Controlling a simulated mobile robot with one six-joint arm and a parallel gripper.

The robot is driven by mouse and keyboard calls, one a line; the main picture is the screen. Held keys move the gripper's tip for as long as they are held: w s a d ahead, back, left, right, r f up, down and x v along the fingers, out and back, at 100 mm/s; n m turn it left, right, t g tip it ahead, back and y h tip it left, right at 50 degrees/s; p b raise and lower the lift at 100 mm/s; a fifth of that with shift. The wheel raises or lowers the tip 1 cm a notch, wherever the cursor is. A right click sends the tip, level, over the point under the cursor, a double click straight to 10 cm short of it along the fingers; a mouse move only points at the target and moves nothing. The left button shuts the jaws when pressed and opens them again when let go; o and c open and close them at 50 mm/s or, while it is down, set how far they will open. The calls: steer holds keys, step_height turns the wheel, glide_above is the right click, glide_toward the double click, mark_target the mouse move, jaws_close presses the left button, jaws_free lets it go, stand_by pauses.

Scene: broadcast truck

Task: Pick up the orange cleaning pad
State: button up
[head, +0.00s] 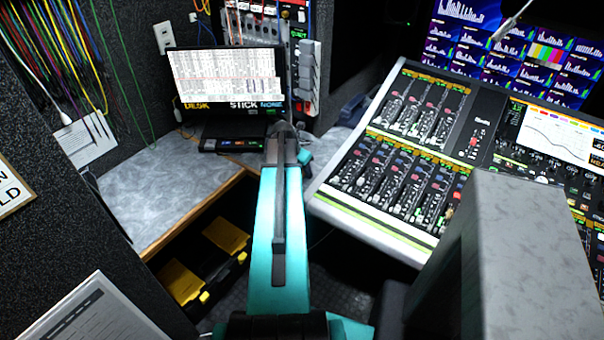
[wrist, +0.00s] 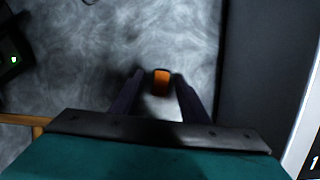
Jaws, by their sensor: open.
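The orange cleaning pad (wrist: 161,84) is a small orange block with dark edges on the grey mottled desktop (wrist: 100,45) in the wrist view. My gripper (wrist: 158,77) is open, with one dark finger on each side of the pad in the picture. I cannot tell whether the fingers are level with the pad or still above it. No contact is visible. In the head view my arm hides the pad, and the fingers cannot be made out clearly.
A laptop (head: 226,75) stands on the desk left of my arm. A mixing console (head: 385,235) lies to the right. A rack of equipment (head: 302,60) stands behind. A dark upright surface (wrist: 268,70) borders the desktop on the right in the wrist view. Yellow-lidded cases (head: 226,236) sit below the desk.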

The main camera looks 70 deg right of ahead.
steer(key=shift+f, duration=0.1)
stand_by(0.5)
jaws_close()
step_height(320, 180, up, 10)
steer(key=b, duration=0.1)
steer(key=shift+b, duration=0.3)
stand_by(0.6)
steer(key=c, duration=0.9)
jaws_free()
steer(key=shift+c, duration=0.2)
jaws_close()
